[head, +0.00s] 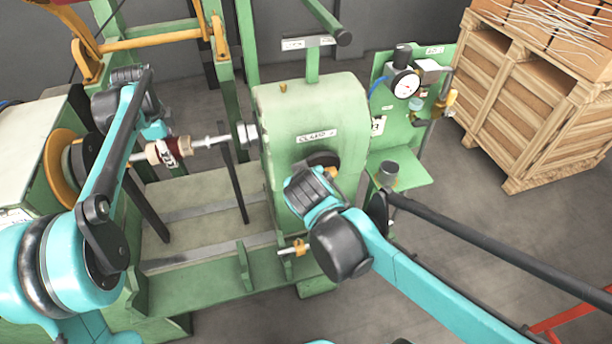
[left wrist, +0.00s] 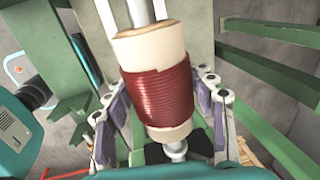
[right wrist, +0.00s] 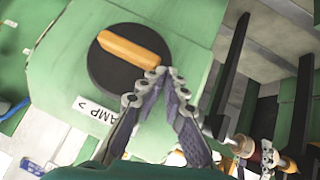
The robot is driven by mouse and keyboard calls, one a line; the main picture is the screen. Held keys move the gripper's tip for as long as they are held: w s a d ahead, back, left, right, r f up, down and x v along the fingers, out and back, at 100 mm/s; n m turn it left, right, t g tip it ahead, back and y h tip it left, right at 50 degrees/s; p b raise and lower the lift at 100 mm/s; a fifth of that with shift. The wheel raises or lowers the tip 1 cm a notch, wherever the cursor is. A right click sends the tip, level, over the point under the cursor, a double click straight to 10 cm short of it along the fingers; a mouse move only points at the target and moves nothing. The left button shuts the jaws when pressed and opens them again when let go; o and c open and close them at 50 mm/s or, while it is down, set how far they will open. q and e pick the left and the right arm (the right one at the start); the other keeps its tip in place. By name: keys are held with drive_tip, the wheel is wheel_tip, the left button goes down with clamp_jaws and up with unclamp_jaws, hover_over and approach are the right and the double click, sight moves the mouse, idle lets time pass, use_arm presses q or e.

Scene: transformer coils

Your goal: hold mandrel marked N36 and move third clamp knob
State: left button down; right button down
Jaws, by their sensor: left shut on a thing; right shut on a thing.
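The mandrel (head: 152,152), a pale cylinder wound with dark red wire and bearing a white tag, sits on a horizontal shaft in the head view. In the left wrist view the red winding (left wrist: 160,96) lies between the two fingers of my left gripper (left wrist: 165,92), which is shut on it. The tag's marking is too small to read for sure. The clamp knob, a black disc with an orange bar (right wrist: 130,46), is on the green housing beside a label ending in "AMP". My right gripper (right wrist: 160,80) is shut with its fingertips at the bar's end.
The green housing (head: 290,110) stands mid-view. A wooden crate (head: 530,110) stands at the far right. Dark upright bars (head: 234,180) rise near the shaft.

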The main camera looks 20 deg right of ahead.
drive_tip(key=shift+s+d, duration=0.1)
drive_tip(key=shift+d, duration=0.15)
